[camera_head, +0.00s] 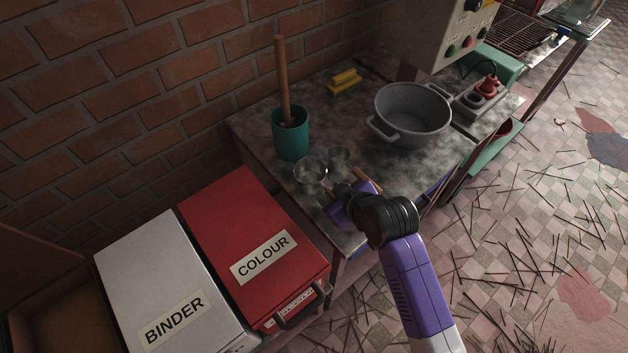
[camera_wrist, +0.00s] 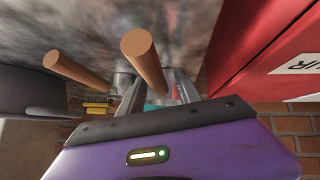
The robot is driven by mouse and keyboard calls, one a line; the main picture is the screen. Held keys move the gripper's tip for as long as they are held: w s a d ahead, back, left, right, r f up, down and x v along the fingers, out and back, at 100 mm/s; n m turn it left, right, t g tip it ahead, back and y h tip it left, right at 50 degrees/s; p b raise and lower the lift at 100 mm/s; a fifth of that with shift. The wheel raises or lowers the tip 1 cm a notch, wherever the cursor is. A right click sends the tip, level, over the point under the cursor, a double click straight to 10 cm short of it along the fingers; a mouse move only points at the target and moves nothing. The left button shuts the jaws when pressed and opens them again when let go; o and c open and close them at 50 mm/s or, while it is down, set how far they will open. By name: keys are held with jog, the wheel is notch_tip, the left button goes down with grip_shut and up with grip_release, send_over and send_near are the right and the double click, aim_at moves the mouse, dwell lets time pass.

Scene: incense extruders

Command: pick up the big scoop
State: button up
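The big scoop (camera_head: 309,170) has a wide metal bowl and lies on the worktop beside the teal pot. A smaller scoop (camera_head: 339,156) lies just to its right, with its wooden handle (camera_head: 367,179) pointing toward the front edge. My gripper (camera_head: 336,192) is low over the worktop at the handle side of the big scoop. In the wrist view, my gripper (camera_wrist: 159,84) has its fingers apart, with a wooden handle (camera_wrist: 147,62), apparently the big scoop's, between them. The smaller scoop's handle (camera_wrist: 75,70) is to the left. Contact with the fingers cannot be made out.
A red COLOUR box (camera_head: 245,220) and a white BINDER box (camera_head: 165,280) stand at the left. A teal pot (camera_head: 291,135) with a wooden stick stands behind the scoops. A grey two-handled pan (camera_head: 413,115) and yellow blocks (camera_head: 344,82) are farther back.

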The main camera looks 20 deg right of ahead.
grip_shut()
jog(key=shift+r, duration=0.1)
